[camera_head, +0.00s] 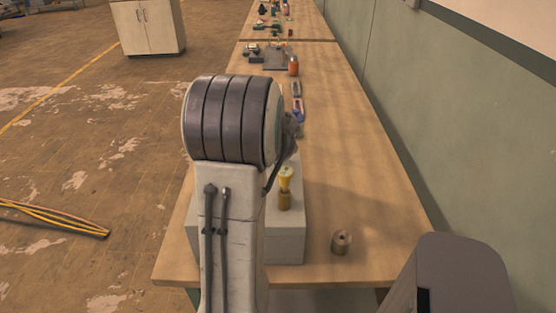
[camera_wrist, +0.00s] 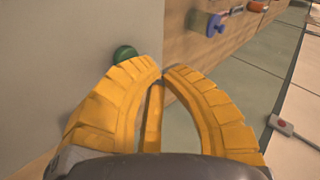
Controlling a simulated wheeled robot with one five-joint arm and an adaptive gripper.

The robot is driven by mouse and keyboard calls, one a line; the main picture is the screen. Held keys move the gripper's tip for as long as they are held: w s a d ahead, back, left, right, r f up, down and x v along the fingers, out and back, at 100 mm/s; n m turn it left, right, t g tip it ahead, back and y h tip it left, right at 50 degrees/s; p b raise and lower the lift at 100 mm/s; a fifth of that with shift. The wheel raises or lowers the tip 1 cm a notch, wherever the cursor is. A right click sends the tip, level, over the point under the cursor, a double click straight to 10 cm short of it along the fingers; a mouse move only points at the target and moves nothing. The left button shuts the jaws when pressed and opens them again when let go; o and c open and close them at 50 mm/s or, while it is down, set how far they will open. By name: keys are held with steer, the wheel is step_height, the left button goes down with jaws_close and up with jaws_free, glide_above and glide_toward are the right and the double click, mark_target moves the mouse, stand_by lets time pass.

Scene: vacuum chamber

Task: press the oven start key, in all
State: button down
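In the wrist view a round green key (camera_wrist: 124,53) sticks out from a pale grey panel (camera_wrist: 60,60), which looks like the face of the oven. My gripper (camera_wrist: 162,70) has yellow ribbed fingers with their tips together and nothing visible between them. The tips are just right of the green key in the picture; I cannot tell whether they touch it. In the head view a pale box (camera_head: 287,245), perhaps the oven, stands on the near end of the bench, partly hidden by my arm.
The wooden bench (camera_head: 350,170) runs away along a green wall (camera_head: 400,110). A brass-and-yellow item (camera_head: 285,188) stands on the pale box and a metal cylinder (camera_head: 341,242) near the bench end. In the wrist view a blue item (camera_wrist: 215,25) sits at the upper right.

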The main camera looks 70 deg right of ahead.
steer(key=shift+r, duration=0.15)
steer(key=shift+r+p, duration=1.6)
steer(key=shift+r, duration=0.75)
